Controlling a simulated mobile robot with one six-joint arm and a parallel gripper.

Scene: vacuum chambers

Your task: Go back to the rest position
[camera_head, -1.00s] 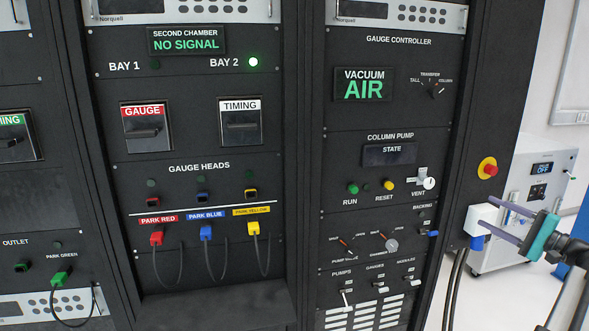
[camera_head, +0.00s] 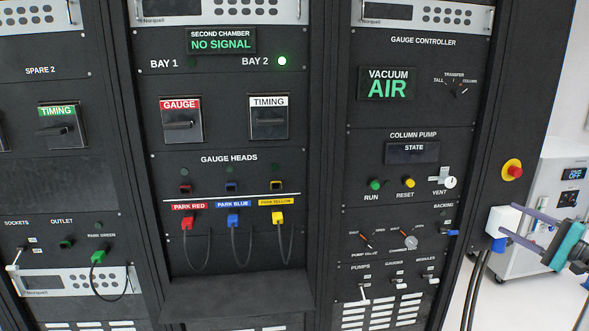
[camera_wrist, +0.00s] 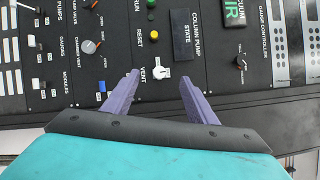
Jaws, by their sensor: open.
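My gripper (camera_head: 512,223) is at the right edge of the head view, in front of the right side of the rack. Its two purple fingers are apart with nothing between them. In the wrist view my gripper (camera_wrist: 160,95) points at the column pump panel, with the white vent valve (camera_wrist: 161,72) showing between and beyond the fingertips. The vent valve (camera_head: 446,181) in the head view is well to the left of my gripper. I cannot tell the exact gap between the fingers and the panel.
The black rack (camera_head: 330,200) fills most of the head view. A red emergency button (camera_head: 512,170) on a yellow base and a white box (camera_head: 503,222) with a blue part are on its right side. A white cabinet (camera_head: 560,190) stands behind on the right. Hoses hang near the rack's edge.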

